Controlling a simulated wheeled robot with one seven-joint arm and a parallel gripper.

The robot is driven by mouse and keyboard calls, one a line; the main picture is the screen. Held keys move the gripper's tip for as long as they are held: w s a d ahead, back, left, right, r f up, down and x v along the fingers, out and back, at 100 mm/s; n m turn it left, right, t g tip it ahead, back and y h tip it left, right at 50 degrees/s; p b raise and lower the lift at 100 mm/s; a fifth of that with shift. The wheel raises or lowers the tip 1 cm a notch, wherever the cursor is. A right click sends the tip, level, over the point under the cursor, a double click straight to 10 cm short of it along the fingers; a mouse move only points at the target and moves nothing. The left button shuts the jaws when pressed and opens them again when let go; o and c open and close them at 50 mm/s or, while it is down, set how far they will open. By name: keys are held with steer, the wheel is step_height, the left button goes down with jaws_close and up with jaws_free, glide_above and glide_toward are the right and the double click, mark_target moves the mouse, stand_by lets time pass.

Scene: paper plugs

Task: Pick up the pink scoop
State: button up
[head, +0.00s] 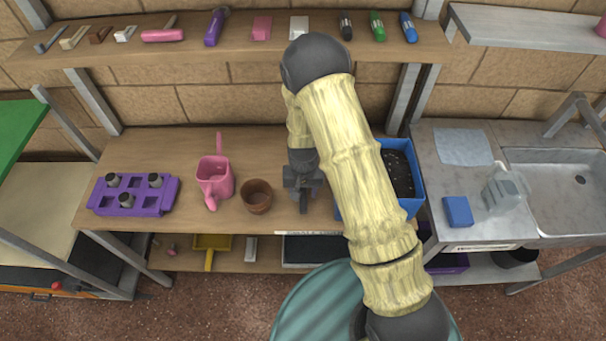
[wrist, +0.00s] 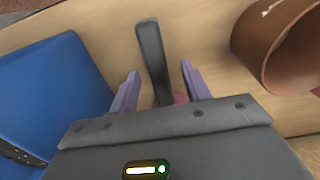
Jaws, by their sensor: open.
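A dark grey handle (wrist: 150,45) lies between the open fingers of my gripper (wrist: 160,71) in the wrist view, with a gap on both sides. A small pink patch (wrist: 181,98) shows beside the handle's near end, at the edge of my gripper's body; it looks like part of the pink scoop, most of which is hidden. In the head view my gripper (head: 303,182) is low over the wooden bench, between the brown pot and the blue tray. The scoop is mostly hidden there by my gripper and arm.
A brown pot (head: 257,196) stands close left of my gripper; it is at right in the wrist view (wrist: 262,48). A blue tray (head: 412,207) is on the other side. A pink watering can (head: 215,180) and purple tray (head: 130,202) stand further left.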

steer(key=shift+f, duration=0.8)
jaws_close()
steer(key=shift+r, duration=0.1)
step_height(320, 180, up, 10)
steer(key=shift+f+b, duration=0.1)
steer(key=shift+b, duration=0.75)
